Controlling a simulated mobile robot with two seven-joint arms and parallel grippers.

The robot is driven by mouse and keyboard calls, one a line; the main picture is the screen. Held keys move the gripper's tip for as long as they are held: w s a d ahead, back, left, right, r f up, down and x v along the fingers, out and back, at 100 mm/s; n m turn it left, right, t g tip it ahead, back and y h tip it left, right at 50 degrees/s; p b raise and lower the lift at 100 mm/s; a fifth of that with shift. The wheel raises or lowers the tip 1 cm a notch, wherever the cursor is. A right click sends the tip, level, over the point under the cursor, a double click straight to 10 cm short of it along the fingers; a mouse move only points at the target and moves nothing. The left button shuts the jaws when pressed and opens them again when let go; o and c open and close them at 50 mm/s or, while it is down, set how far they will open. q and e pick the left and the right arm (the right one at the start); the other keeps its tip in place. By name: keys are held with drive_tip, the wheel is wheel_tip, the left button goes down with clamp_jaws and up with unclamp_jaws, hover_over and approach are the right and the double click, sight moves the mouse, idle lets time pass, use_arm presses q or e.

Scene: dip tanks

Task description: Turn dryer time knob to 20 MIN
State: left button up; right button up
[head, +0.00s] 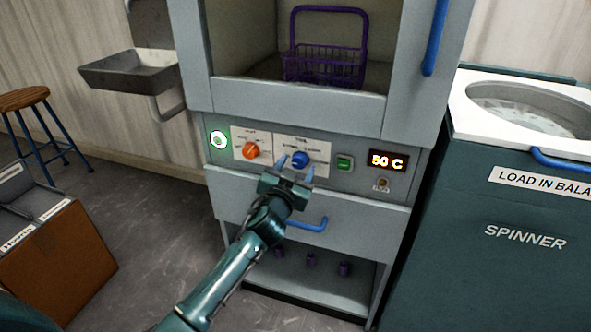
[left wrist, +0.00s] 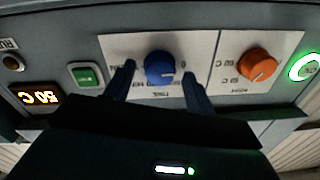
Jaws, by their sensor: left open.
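The dryer's time knob is blue (head: 300,159) and sits on a white label plate in the middle of the control panel. In the left wrist view the blue knob (left wrist: 159,67) shows between the fingers, with a pale pointer mark whose setting I cannot read. My left gripper (head: 296,169) is open, its two fingertips on either side of the blue knob; contact cannot be made out. The left gripper also shows in the left wrist view (left wrist: 160,80). The dryer (head: 310,115) has its upper chamber open. My right gripper is not in view.
An orange knob (head: 251,150) is left of the blue one. A green button (head: 344,163) and a display reading 50 C (head: 387,161) are to its right. A blue drawer handle (head: 307,224) is below. A purple basket (head: 325,62) stands in the chamber. The spinner (head: 520,225) is at right.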

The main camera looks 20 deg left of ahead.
use_arm(q)
drive_tip(key=shift+c, duration=0.2)
drive_tip(key=c, duration=0.9)
drive_tip(key=shift+c, duration=0.2)
